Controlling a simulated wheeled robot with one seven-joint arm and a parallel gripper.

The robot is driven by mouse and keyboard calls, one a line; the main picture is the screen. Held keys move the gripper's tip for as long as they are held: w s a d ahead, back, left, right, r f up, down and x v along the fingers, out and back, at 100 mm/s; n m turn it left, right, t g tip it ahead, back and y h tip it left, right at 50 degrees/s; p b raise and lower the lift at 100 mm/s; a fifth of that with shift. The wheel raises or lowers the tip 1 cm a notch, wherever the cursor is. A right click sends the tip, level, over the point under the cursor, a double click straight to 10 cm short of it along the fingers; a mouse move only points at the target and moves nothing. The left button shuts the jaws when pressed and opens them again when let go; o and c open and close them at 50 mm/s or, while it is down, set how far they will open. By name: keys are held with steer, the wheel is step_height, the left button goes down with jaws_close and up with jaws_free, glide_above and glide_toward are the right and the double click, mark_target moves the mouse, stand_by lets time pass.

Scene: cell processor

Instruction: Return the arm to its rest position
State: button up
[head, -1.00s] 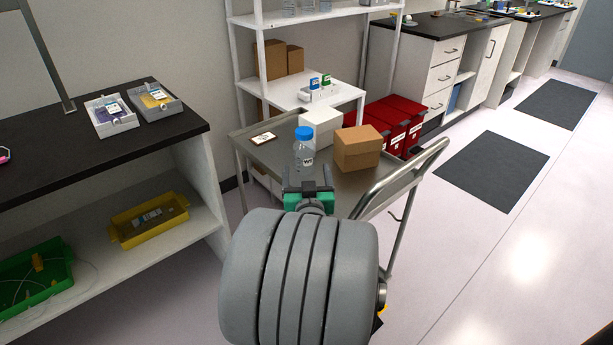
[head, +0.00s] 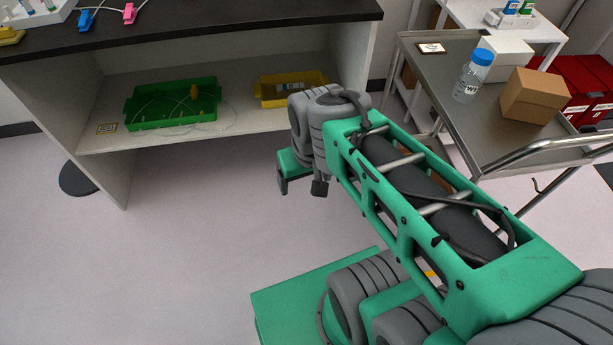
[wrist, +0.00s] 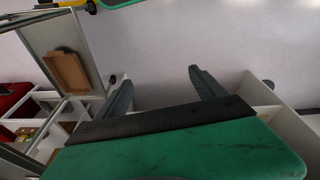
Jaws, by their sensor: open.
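My green and grey arm reaches across the head view from the lower right, folded back toward my base. My gripper (head: 301,186) hangs at the arm's end in front of the bench, over open floor. In the wrist view my gripper (wrist: 160,92) shows two dark fingers spread apart with only floor between them. It is open and empty. A clear bottle with a blue cap (head: 474,76) stands upright on the grey metal cart (head: 425,75), apart from my gripper.
A cardboard box (head: 535,96) sits on the cart beside the bottle. The black-topped bench (head: 200,32) has a lower shelf with a green tray (head: 172,103) and a yellow tray (head: 268,90). Floor (head: 180,240) in front of the bench is clear.

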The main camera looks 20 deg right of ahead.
steer(key=w+p+v, duration=0.2)
steer(key=p+v, duration=0.7)
steer(key=w+r+p+v, duration=0.1)
steer(key=w+p+v, duration=0.1)
steer(key=p+v, duration=0.7)
steer(key=shift+r+t, duration=0.3)
steer(key=shift+r, duration=0.3)
steer(key=shift+w+a, duration=0.1)
